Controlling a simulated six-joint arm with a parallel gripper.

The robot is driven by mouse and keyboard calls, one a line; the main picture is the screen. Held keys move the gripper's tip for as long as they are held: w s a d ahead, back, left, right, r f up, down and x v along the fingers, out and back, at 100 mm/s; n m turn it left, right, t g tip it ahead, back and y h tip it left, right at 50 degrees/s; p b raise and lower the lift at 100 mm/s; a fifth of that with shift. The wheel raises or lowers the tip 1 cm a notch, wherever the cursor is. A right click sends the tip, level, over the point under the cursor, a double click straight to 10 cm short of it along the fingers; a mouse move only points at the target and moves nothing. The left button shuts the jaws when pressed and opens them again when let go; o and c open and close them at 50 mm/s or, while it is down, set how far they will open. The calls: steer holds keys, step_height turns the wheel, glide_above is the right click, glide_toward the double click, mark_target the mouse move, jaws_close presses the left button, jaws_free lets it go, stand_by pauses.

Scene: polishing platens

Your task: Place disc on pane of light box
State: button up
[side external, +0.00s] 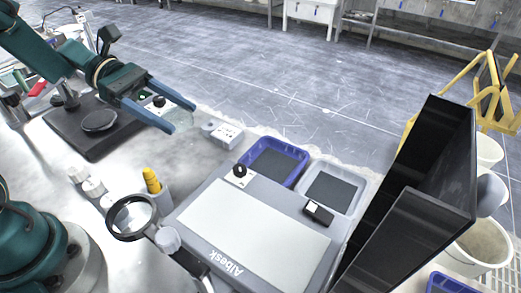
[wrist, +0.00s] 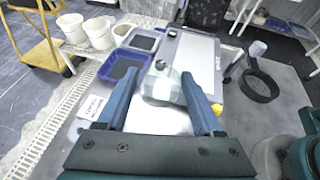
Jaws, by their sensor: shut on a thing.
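My gripper (side external: 181,117) is shut on a clear, see-through disc (wrist: 160,90), held between the two blue fingers in the air. In the side external view the disc is faint between the fingertips. The light box (side external: 193,208) is a grey slab on the bench with a wide pale pane (side external: 250,228). My gripper is behind and to the left of it there, apart from it. In the wrist view the pane (wrist: 198,65) lies beyond the disc, and the right finger hides part of the box.
A blue tray (side external: 301,164) and a grey tray (side external: 357,190) stand behind the light box. A tall black hood (side external: 420,190) stands at right. A magnifier (side external: 132,217) and a holder with a yellow item (side external: 151,180) are at the left. A small white box (side external: 222,133) is near my gripper.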

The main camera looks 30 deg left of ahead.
steer(key=d+r+m+g, duration=0.1)
steer(key=d+m+g, duration=0.1)
steer(key=s+d+r+m+g, duration=0.1)
steer(key=d+m+g, duration=0.1)
steer(key=s+d+m+g, duration=0.1)
steer(key=d+g, duration=0.1)
steer(key=d, duration=0.1)
steer(key=shift+s+d+r+m+g, duration=0.1)
steer(key=shift+s+r+m+g, duration=0.1)
steer(key=shift+r+m+g, duration=0.15)
glide_above(246, 225)
steer(key=shift+m+g, duration=0.25)
step_height(246, 225, down, 7)
steer(key=shift+r, duration=0.1)
steer(key=shift+f, duration=2.1)
steer(key=shift+f, duration=0.1)
steer(key=o, duration=1.4)
steer(key=shift+o, duration=0.2)
